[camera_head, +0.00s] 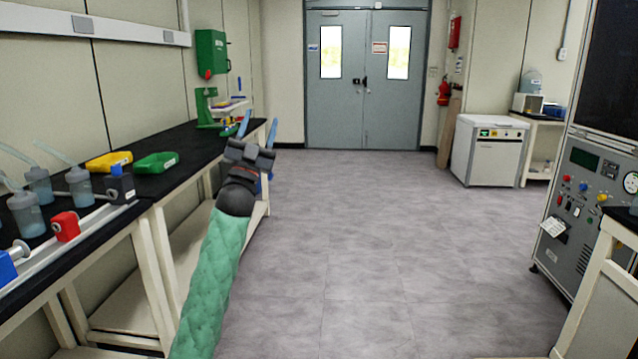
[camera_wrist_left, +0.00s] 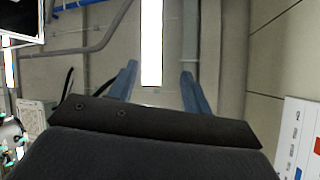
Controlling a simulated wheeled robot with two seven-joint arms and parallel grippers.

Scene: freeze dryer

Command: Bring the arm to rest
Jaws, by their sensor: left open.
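My left arm, in a green quilted sleeve, reaches up from the bottom of the head view beside the left bench. My left gripper (camera_head: 258,130) is raised at the bench's right edge with its blue fingers apart. In the left wrist view the two blue fingers of the gripper (camera_wrist_left: 158,85) stand wide apart with nothing between them. Behind them are the ceiling, a bright light strip and pipes, so the gripper points upward. My right gripper is in neither view.
A freeze-dryer-like grey machine (camera_head: 590,190) stands at right. A white cabinet (camera_head: 487,150) stands farther back. The middle floor is clear.

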